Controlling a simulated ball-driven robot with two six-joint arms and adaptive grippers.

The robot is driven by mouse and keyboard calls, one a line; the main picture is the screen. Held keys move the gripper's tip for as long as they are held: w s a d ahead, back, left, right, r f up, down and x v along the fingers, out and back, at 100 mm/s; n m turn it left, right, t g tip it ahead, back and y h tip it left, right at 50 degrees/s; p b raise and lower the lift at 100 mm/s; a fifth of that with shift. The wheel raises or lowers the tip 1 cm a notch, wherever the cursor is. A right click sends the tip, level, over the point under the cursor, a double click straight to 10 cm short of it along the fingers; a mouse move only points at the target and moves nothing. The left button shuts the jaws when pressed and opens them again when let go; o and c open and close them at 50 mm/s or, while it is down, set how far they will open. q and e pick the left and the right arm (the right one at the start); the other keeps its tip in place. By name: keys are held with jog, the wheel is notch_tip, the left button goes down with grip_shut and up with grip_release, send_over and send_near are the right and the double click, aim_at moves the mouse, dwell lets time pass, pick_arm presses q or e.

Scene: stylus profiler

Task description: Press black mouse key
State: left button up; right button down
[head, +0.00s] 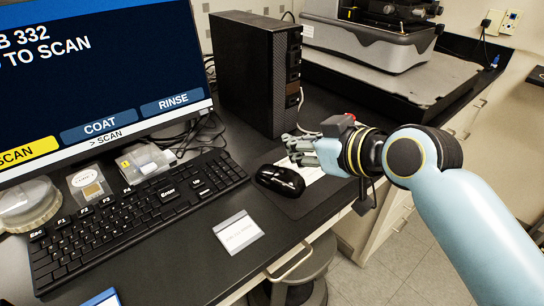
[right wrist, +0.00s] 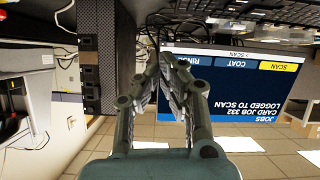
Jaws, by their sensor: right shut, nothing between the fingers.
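The black mouse (head: 280,181) sits on the dark desk, just right of the black keyboard (head: 130,215). My right gripper (head: 290,147) reaches in from the right and shows just above and right of the mouse in the head view. Its fingers are together and hold nothing. They also show shut in the right wrist view (right wrist: 167,62), which is upside down. I see a gap between the fingers and the mouse in the picture, but cannot tell the height. I cannot make out the mouse in the right wrist view. My left gripper is not in view.
A monitor (head: 100,70) with SCAN, COAT and RINSE buttons stands at the left. A black computer tower (head: 245,75) stands behind the mouse. A white labelled card (head: 234,233) lies in front. A stylus instrument (head: 375,40) stands at the back right.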

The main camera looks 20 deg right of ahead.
jog(key=shift+w+f, duration=0.1)
jog(key=p, duration=0.1)
send_over(271, 170)
jog(key=f, duration=0.4)
jog(key=shift+w+a+f, duration=0.1)
jog(key=shift+w+a, duration=0.1)
jog(key=shift+a, duration=0.05)
notch_tip(271, 170, down, 3)
jog(key=shift+d+r, duration=0.15)
jog(key=shift+s+d+f, duration=0.15)
jog(key=shift+s+f, duration=0.1)
jog(key=shift+f, duration=0.5)
